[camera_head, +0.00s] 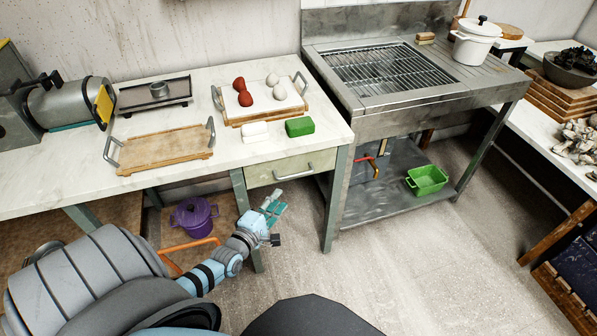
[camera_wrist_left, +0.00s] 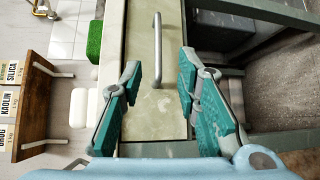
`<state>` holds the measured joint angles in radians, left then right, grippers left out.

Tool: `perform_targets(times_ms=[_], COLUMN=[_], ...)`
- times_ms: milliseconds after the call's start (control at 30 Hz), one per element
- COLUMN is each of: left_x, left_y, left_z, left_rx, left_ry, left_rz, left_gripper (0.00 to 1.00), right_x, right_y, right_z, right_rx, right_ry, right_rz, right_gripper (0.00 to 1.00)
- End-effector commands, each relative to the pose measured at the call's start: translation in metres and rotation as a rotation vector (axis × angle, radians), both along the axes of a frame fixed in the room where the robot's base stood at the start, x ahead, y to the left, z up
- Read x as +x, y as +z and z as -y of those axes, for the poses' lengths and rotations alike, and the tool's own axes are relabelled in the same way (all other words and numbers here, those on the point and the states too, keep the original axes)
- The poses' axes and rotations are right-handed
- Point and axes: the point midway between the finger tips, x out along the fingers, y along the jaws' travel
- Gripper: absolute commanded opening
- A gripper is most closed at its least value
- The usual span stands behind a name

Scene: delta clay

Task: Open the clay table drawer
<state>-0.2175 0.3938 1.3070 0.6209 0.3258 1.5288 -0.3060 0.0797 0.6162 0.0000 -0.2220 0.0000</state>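The clay table drawer (camera_head: 314,161) has a pale greenish front and looks shut under the right end of the white table (camera_head: 232,154). Its grey bar handle (camera_head: 294,176) runs along the front. My left gripper (camera_head: 274,207) is below and in front of the drawer, apart from the handle. In the left wrist view, the drawer front (camera_wrist_left: 152,115) lies ahead, and the handle (camera_wrist_left: 157,50) shows between and beyond the two teal fingers. The left gripper (camera_wrist_left: 160,72) is open, with nothing between its fingers. My right gripper is not in view.
The tabletop holds an empty wooden tray (camera_head: 165,149), a tray of red and white balls (camera_head: 262,112), a white block (camera_head: 255,132) and a green block (camera_head: 299,127). A table leg (camera_head: 245,220) stands beside my left gripper. A purple pot (camera_head: 193,216) sits below. Floor in front is clear.

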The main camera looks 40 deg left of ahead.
Motion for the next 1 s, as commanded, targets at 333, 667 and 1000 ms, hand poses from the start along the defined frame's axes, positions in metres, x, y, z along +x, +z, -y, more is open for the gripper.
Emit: perform_targets(times_ms=[333, 667, 1000], left_x=[0.084, 0.135, 0.139], left_y=[-0.014, -0.019, -0.016], left_z=[-0.013, -0.021, -0.021], left_rx=[-0.011, -0.01, -0.01], left_ry=[0.0, -0.002, -0.003], left_rz=[0.01, 0.004, 0.002], left_gripper=[0.3, 0.3, 0.27], right_x=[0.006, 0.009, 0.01], right_y=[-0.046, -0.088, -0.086], right_z=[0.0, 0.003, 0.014], right_rx=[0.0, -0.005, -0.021], right_ry=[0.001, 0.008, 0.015], right_rz=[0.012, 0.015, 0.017], right_gripper=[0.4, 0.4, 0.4])
